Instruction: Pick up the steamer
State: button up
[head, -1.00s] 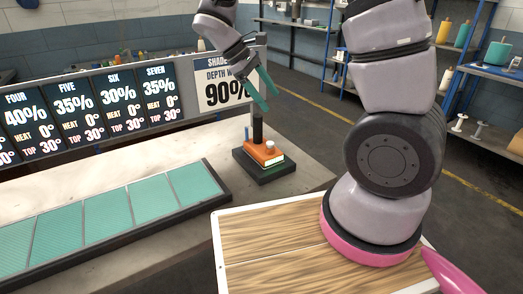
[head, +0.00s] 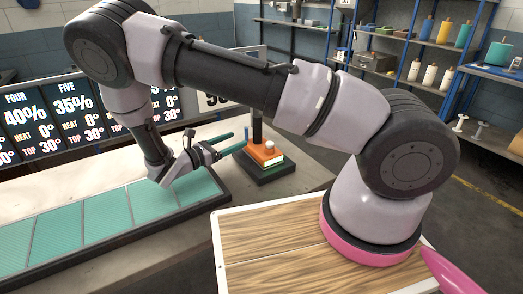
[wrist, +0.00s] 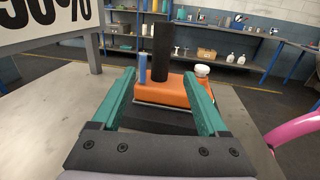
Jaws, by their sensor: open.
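My gripper (head: 236,141) is open and level, just left of the steamer in the head view.
A tray of green swatches (head: 108,218) lies left on the bench (head: 185,238), below my arm. A settings board (head: 40,125) stands behind, partly hidden by my arm. Shelves (head: 385,75) stand at the back. A wood-topped surface (head: 265,255) is in front.

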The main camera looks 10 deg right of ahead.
aim_at(254, 132)
jog(key=x, duration=0.8)
jog(key=shift+d+r, duration=0.1)
jog(key=shift+d, duration=0.25)
grip_shut()
jog(key=shift+w, duration=0.1)
dwell(0.9)
